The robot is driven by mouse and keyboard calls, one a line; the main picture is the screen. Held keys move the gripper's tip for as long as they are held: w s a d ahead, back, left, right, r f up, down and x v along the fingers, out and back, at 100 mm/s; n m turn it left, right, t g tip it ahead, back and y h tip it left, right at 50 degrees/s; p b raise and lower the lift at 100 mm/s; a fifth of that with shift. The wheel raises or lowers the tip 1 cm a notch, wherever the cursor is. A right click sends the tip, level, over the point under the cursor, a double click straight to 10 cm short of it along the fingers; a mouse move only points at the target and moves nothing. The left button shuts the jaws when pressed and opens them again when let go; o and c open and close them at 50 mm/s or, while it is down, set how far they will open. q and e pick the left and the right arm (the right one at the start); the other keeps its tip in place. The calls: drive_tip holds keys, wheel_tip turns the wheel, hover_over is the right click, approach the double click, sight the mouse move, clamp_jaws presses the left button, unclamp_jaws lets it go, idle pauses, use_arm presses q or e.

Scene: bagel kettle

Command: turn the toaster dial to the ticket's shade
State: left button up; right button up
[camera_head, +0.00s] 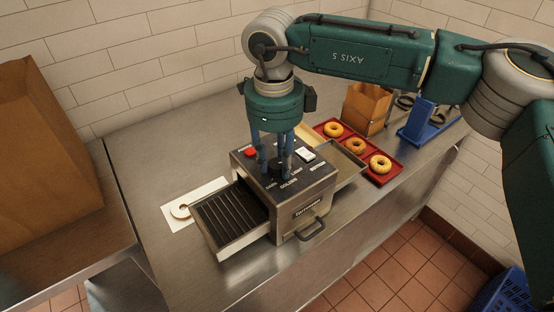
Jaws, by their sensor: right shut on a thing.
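Shade words are printed around the dial, with "GOLDEN" partly readable in front; the dial's pointer cannot be made out. A red button (250,152) and a white switch (306,154) are on the same panel. No readable ticket shows. My left gripper is out of view.
A white sheet with a pale ring shape (181,210) lies left of the toaster. A red tray (398,168) with three bagels, a brown paper bag (366,108) and a blue stand (418,122) are to the right. A large brown bag (48,150) stands far left. The front-left counter is clear.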

sight(275, 166)
drive_tip(key=shift+w+r, duration=0.1)
drive_tip(key=shift+r, duration=0.05)
drive_tip(key=o, duration=0.9)
drive_tip(key=shift+o, duration=1.3)
drive_tip(key=shift+a, duration=0.1)
wheel_tip(275, 166, up, 12)
drive_tip(key=shift+s, duration=0.45)
drive_tip(key=shift+a, duration=0.1)
